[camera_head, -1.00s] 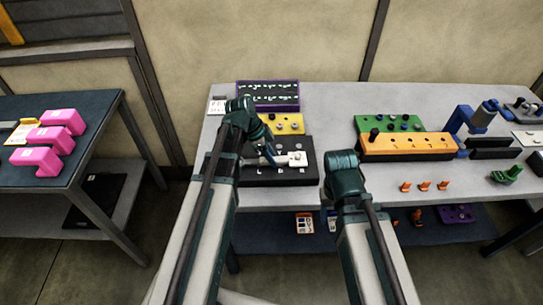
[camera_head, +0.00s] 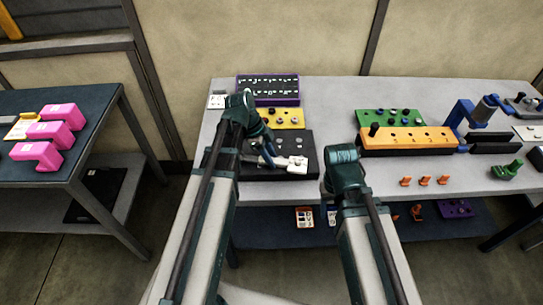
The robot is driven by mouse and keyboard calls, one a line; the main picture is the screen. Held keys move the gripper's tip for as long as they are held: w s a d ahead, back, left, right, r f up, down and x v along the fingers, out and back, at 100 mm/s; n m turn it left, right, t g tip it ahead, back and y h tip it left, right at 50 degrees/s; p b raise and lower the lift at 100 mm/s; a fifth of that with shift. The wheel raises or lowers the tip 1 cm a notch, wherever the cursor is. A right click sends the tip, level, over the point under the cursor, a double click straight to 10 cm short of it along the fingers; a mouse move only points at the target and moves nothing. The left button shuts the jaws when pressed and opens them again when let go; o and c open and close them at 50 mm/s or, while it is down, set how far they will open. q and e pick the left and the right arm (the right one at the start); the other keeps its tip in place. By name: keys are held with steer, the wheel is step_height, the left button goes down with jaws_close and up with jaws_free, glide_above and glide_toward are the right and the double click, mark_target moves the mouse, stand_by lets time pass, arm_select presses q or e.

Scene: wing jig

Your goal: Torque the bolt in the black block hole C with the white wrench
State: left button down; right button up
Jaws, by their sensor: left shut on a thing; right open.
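The black block (camera_head: 285,171) lies on the grey table at the left, with letters along its front edge too small to read surely. My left gripper (camera_head: 265,157) is over the block and shut on the white wrench (camera_head: 295,164). The wrench's white end points right, low over the block's right part. The arm and wrench hide much of the block, and I cannot make out hole C or its bolt. My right gripper (camera_head: 342,170) is at the table's front edge, right of the block; its fingers are mostly hidden behind its wrist.
Behind the block are a yellow block (camera_head: 287,118) and a purple tray (camera_head: 268,89). To the right stand an orange block (camera_head: 408,140), a green block (camera_head: 390,118), small orange clips (camera_head: 424,181) and a blue clamp (camera_head: 470,113). A side table with pink parts (camera_head: 56,132) stands left.

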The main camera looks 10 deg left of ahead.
arm_select(q)
steer(key=shift+s+m+g, duration=0.3)
steer(key=shift+s+m, duration=0.2)
steer(key=shift+s, duration=0.05)
steer(key=shift+r, duration=0.15)
step_height(320, 180, up, 7)
steer(key=p, duration=0.7)
steer(key=shift+w, duration=0.1)
